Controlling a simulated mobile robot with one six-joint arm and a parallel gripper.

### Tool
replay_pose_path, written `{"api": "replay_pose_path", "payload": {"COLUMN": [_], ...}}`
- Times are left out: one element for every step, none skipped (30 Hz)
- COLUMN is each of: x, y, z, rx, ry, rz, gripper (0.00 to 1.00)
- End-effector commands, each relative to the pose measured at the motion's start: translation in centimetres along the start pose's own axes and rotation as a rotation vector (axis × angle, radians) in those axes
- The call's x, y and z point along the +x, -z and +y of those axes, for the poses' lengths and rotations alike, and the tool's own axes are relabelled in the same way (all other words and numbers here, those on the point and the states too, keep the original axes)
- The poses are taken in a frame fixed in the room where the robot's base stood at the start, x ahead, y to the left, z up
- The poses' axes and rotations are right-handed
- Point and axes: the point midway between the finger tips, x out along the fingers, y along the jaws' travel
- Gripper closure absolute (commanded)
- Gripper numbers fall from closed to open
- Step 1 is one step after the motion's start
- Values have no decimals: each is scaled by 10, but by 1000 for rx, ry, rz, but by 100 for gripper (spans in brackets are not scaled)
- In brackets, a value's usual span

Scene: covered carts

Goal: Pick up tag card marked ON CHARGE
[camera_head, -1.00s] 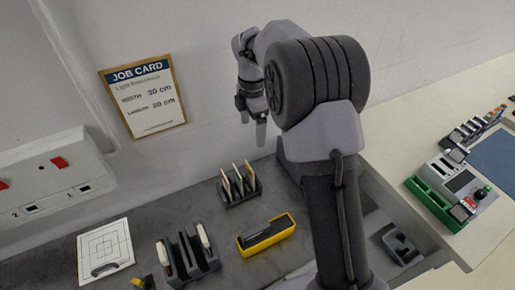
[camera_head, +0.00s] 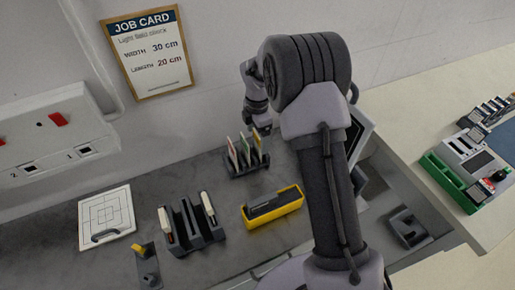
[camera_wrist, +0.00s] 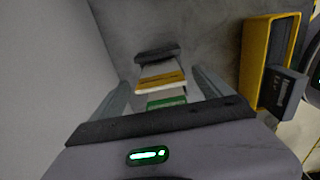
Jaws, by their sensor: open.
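Several thin tag cards (camera_head: 246,151) stand upright in a dark slotted rack (camera_head: 238,171) on the grey bench in the head view. In the wrist view I see the cards from above: one with a yellow-orange edge (camera_wrist: 161,81) and one with a green edge (camera_wrist: 166,102). The dark rack end (camera_wrist: 157,53) lies beyond them. No lettering on the cards is readable, so I cannot tell which is marked ON CHARGE. My gripper (camera_wrist: 166,84) is open, its two fingers on either side of the card row. In the head view its fingertips are hard to make out near the rack.
A yellow tray (camera_head: 273,208) with a dark object in it stands right of the rack; it also shows in the wrist view (camera_wrist: 257,60). A dark holder (camera_head: 188,224), a white board (camera_head: 106,217) and a wall socket box (camera_head: 50,135) are on the left.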

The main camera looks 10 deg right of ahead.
Motion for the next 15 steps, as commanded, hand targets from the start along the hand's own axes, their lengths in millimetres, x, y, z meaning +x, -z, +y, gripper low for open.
{"api": "replay_pose_path", "payload": {"x": [-1, -2, -2, -2, -2, -2, -2, -2, -2, -2, -2, -2, -2, -2, -2], "y": [0, 0, 0, 0, 0, 0, 0, 0, 0, 0, 0, 0, 0, 0, 0], "z": [0, 0, 0, 0, 0, 0, 0, 0, 0, 0, 0, 0, 0, 0, 0], "rx": [0, 0, 0, 0, 0, 0, 0, 0, 0, 0, 0, 0, 0, 0, 0], "ry": [-1, -1, -1, -1, -1, -1, -1, -1, -1, -1, -1, -1, -1, -1, -1], "rz": [0, 0, 0, 0, 0, 0, 0, 0, 0, 0, 0, 0, 0, 0, 0], "gripper": [11, 11, 11, 13, 19, 27, 32, 38, 46, 52, 58, 66, 72, 78, 86]}}
